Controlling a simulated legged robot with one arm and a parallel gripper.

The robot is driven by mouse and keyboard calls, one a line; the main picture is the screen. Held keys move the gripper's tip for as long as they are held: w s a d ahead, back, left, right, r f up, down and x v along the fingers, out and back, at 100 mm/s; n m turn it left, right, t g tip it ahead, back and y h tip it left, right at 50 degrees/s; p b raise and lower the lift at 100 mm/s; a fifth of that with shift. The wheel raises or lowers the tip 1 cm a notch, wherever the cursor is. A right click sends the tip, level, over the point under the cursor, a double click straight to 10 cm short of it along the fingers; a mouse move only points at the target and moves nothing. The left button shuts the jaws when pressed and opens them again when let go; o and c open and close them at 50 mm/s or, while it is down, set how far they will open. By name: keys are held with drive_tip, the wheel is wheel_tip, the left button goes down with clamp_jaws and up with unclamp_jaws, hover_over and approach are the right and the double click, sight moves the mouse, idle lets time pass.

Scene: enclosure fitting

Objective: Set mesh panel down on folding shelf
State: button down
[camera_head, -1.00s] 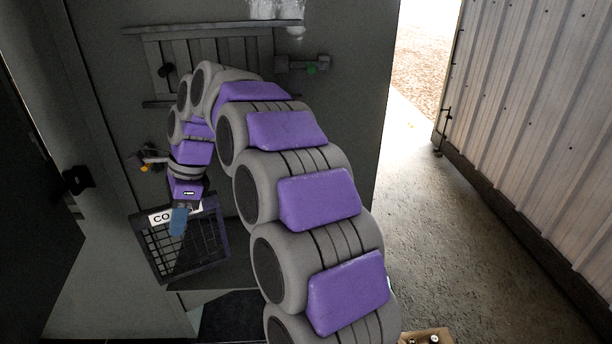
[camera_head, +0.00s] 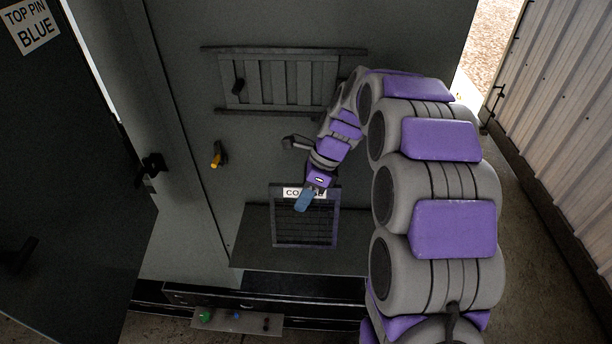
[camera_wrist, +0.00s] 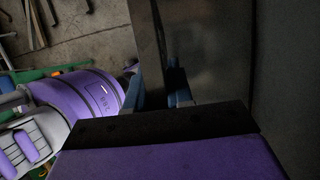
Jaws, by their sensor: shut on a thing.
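The mesh panel (camera_head: 305,230) is a dark square frame with a grid and a white label along its top, partly covered by my gripper. My gripper (camera_head: 304,199), with blue fingertips, is shut on the panel's top edge. The panel hangs roughly upright in front of the folding shelf (camera_head: 252,250), a grey flat plate at the enclosure's back wall. I cannot tell whether the panel's lower edge touches the shelf. In the wrist view the blue fingers (camera_wrist: 160,95) sit on either side of a dark plate edge.
A slatted rack (camera_head: 280,82) is on the back wall above, with a yellow-tipped fitting (camera_head: 216,158) below it. The enclosure door (camera_head: 60,180) stands at the left. The shelf's left part is bare.

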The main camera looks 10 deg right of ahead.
sight(305, 218)
drive_tip(key=shift+s+a+r+p, duration=0.2)
drive_tip(key=shift+s+r+p, duration=0.35)
drive_tip(key=shift+p, duration=0.6)
drive_tip(key=shift+d+f, duration=0.1)
drive_tip(key=shift+d, duration=0.25)
drive_tip(key=shift+a+p, duration=0.1)
drive_tip(key=shift+p, duration=0.45)
drive_tip(key=shift+f+b, duration=0.45)
drive_tip(key=shift+f, duration=3.35)
drive_tip(key=c, duration=0.9)
unclamp_jaws()
drive_tip(key=shift+o, duration=0.3)
